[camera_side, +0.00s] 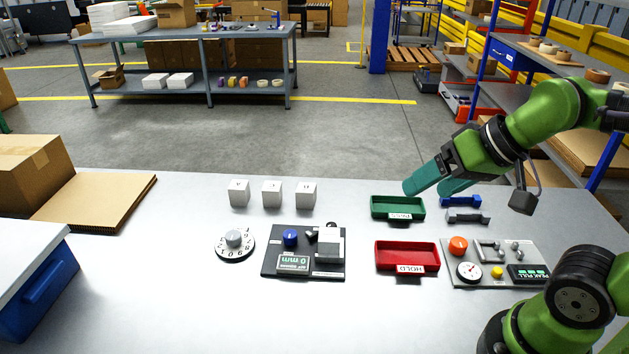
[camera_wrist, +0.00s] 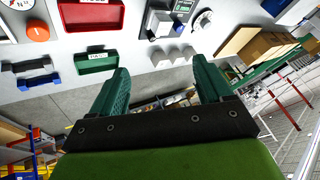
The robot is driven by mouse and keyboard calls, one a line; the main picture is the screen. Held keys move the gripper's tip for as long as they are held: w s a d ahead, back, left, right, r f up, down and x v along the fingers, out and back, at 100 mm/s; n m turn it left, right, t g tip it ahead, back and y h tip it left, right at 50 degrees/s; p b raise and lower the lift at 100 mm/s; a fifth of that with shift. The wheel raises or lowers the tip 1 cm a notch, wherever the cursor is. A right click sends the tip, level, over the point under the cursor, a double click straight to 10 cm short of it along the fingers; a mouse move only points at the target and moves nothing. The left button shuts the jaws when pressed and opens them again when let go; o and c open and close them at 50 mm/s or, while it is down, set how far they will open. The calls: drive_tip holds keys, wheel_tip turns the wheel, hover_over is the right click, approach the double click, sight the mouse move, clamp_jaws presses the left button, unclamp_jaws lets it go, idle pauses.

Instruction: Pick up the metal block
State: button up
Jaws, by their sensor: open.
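Three pale grey cubes, the left block (camera_side: 238,194), the middle block (camera_side: 272,194) and the right block (camera_side: 306,194), stand in a row on the table, each with a small dark mark on top. I cannot tell which one is metal. They also show in the wrist view as a row of blocks (camera_wrist: 174,56), beyond the gap between my fingers. My gripper (camera_side: 426,190) has two teal fingers, apart and empty, above the back right of the table near the green tray (camera_side: 398,215). The open fingers also show in the wrist view (camera_wrist: 163,75). My gripper is well to the right of the blocks.
A red tray (camera_side: 407,267) lies in front of the green one. A dial (camera_side: 235,244) and a black gauge station (camera_side: 277,268) sit before the blocks. Blue (camera_side: 461,201) and grey (camera_side: 467,217) handles lie beside the green tray. A panel (camera_side: 500,251) is at right; cardboard (camera_side: 95,201) at left.

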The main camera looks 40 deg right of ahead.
drive_tip(key=m+g+h, duration=0.3)
drive_tip(key=m+g, duration=0.2)
drive_tip(key=g, duration=0.1)
hover_over(329, 234)
drive_tip(key=f, duration=1.5)
drive_tip(key=shift+s+a+f, duration=0.15)
drive_tip(key=shift+a+f, duration=0.15)
drive_tip(key=shift+d+f, duration=0.15)
drive_tip(key=shift+f, duration=1.35)
drive_tip(key=shift+d+f, duration=0.15)
drive_tip(key=shift+f, duration=1.3)
drive_tip(key=shift+c, duration=0.3)
